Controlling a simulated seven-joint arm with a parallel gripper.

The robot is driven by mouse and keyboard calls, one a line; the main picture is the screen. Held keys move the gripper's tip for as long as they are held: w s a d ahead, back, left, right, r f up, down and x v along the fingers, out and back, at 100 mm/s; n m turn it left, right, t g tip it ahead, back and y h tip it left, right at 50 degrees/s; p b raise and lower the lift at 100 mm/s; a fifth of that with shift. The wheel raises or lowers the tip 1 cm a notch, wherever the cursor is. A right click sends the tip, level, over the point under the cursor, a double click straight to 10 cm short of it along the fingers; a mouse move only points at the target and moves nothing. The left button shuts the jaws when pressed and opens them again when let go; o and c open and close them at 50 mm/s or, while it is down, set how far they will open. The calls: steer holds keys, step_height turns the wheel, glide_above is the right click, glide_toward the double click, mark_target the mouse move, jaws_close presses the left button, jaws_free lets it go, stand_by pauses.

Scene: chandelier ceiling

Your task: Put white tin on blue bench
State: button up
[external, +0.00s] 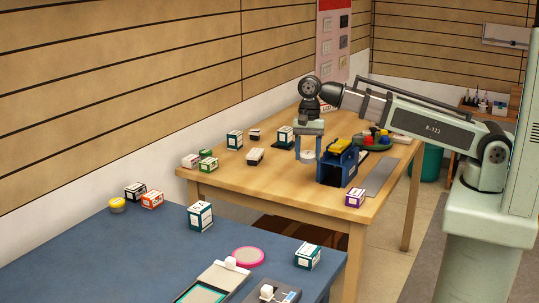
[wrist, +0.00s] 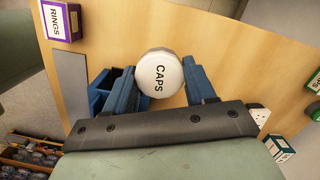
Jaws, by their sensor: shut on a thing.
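The white tin (external: 307,156) is round, and its lid reads CAPS in the wrist view (wrist: 160,78). My gripper (external: 309,151) is shut on the tin, with one blue finger on each side of it. In the external view the tin hangs between the fingertips over the wooden table. I cannot tell how far it is above the tabletop. The blue bench (external: 90,258) is at the front left, with a clear stretch at its left.
On the wooden table (external: 255,180), a blue bin (external: 330,171) stands right of my gripper, with a purple RINGS box (external: 355,198) nearby. The bench carries small boxes, a yellow-topped tin (external: 118,205), a pink round item (external: 248,256) and trays at the front.

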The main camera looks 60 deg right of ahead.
steer(key=s+a+n, duration=0.2)
steer(key=s+a, duration=0.2)
steer(key=a, duration=0.5)
steer(key=s+a+n, duration=0.2)
steer(key=s+a, duration=0.2)
steer(key=a, duration=0.5)
steer(key=m, duration=0.5)
glide_above(295, 282)
steer(key=shift+d+f, duration=0.15)
steer(key=shift+f, duration=4.75)
steer(key=o, duration=1)
steer(key=shift+f, duration=0.1)
steer(key=shift+o, duration=0.2)
